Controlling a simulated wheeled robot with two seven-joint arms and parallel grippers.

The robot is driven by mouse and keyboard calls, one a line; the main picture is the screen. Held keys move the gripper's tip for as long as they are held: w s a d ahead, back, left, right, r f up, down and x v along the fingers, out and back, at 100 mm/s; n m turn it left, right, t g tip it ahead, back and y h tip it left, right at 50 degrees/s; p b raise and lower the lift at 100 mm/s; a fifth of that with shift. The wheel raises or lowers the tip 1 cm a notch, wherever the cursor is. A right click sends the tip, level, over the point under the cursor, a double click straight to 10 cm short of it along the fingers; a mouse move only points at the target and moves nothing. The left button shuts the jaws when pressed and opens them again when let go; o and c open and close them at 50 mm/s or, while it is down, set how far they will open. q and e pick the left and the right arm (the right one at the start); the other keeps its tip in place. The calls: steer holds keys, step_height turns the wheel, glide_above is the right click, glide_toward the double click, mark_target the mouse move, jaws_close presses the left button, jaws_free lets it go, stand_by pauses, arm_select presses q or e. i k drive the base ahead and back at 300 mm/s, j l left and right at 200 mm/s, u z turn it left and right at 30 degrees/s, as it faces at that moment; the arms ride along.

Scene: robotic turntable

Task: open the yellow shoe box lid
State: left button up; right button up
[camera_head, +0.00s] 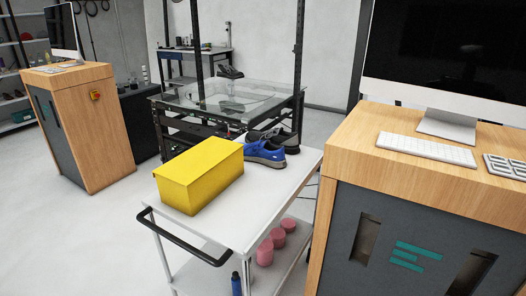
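The yellow shoe box (203,181) sits on the top shelf of a white cart in the middle of the view. Its lid (199,159) is on and looks closed. Nothing touches the box except the cart under it. Neither of my grippers shows in the head view.
The white cart (243,230) has a black handle (188,243) at its front left. Blue and grey shoes (265,152) stand behind the box. Wooden cabinets stand to the right (341,137) and left (86,85). A glass-topped turntable frame (190,102) stands behind. The floor at left is clear.

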mark_target(185, 169)
steer(key=i+j+z, duration=0.1)
steer(key=j+z, duration=0.15)
steer(key=z, duration=0.2)
steer(key=j+z, duration=0.25)
steer(key=z, duration=0.15)
steer(key=j+z, duration=0.15)
steer(key=j, duration=0.45)
steer(key=j+z, duration=0.15)
steer(key=j, duration=0.4)
steer(key=k+j+z, duration=0.15)
steer(key=j, duration=0.45)
steer(key=j+z, duration=0.15)
steer(key=j, duration=0.4)
steer(key=k+j, duration=0.1)
steer(key=j, duration=0.75)
steer(key=k+j, duration=0.15)
steer(key=j, duration=0.3)
steer(key=k+j, duration=0.1)
steer(key=j, duration=0.75)
steer(key=k+z, duration=0.05)
